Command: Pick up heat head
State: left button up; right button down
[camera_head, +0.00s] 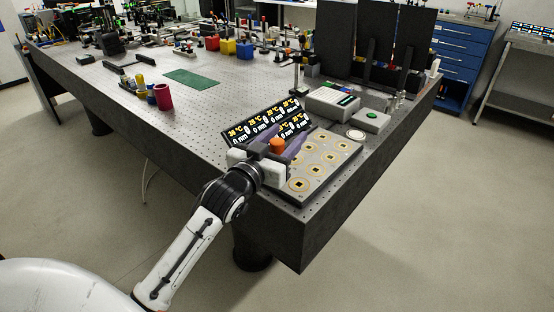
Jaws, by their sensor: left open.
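An orange round-topped piece (277,145), which may be the heat head, shows at the near end of the bench, beside a plate with several gold-ringed round spots (318,167). My left gripper (281,139) reaches over this spot from the lower left. Its two purple-grey fingers are apart, one on each side of the orange piece. I cannot tell whether they touch it. The lower part of the orange piece is hidden by the gripper body. My right gripper is out of view.
A black temperature display (242,130) stands tilted just behind the gripper. The perforated bench top (190,116) left of the display is mostly clear.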

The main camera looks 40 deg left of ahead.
pick_arm(q)
grip_shut()
jog(key=shift+r, duration=0.15)
